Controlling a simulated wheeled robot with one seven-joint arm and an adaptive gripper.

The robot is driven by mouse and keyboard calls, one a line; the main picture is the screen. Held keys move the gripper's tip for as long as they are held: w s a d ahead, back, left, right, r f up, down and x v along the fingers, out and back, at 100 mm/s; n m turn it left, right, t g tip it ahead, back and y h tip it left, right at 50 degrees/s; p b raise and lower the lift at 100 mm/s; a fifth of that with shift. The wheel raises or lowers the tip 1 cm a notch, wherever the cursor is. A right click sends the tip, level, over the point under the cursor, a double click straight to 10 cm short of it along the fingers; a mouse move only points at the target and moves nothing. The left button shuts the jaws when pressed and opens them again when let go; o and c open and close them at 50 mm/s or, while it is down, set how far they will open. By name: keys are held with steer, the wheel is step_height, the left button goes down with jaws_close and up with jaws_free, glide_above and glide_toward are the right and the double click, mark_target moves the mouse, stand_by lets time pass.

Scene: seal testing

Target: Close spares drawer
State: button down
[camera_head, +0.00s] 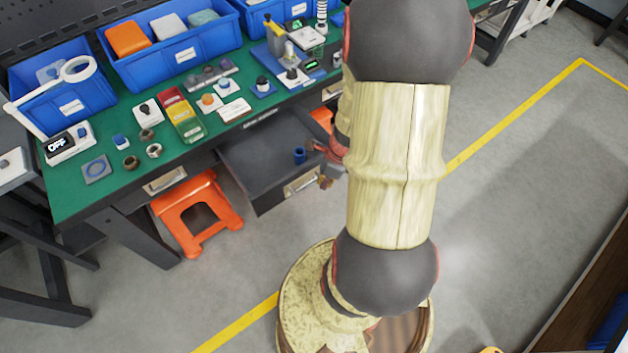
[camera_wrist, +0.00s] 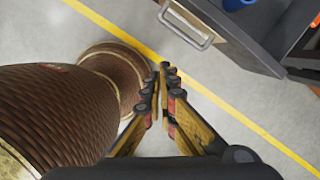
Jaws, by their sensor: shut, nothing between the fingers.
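The dark grey drawer (camera_head: 262,172) under the green-topped bench is pulled out and stands open. A blue cup-like item (camera_head: 299,155) lies inside it. Its metal handle (camera_head: 300,186) is on the front panel. The open drawer (camera_wrist: 262,50) and its handle (camera_wrist: 190,32) also show at the top of the wrist view. My gripper (camera_head: 326,181) is just right of the drawer front, close to the handle, partly hidden by my arm. In the wrist view my gripper (camera_wrist: 161,68) has its fingertips together and empty, with a gap to the handle.
The green bench top (camera_head: 75,190) holds blue bins (camera_head: 180,55) and several small parts. A handle (camera_head: 165,181) shows under the bench at left. An orange stool (camera_head: 197,212) stands on the floor left of the drawer. Floor with a yellow line (camera_head: 510,118) is open at right.

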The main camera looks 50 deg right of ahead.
mark_target(316, 180)
steer(key=w+d+f+m+b, duration=0.1)
steer(key=w+f+m+b, duration=0.1)
steer(key=f, duration=0.1)
steer(key=w+d+f+m+h+b, duration=0.1)
steer(key=w+d+f+m+b, duration=0.1)
steer(key=f, duration=0.1)
steer(key=w+d+f+m+b, duration=0.1)
steer(key=w+f+m+b, duration=0.1)
steer(key=f+m+b, duration=0.1)
steer(key=shift+w+d+f+t, duration=0.2)
steer(key=shift+w+d+t, duration=0.1)
steer(key=shift+w, duration=0.05)
steer(key=shift+w+d, duration=0.15)
steer(key=shift+w, duration=0.35)
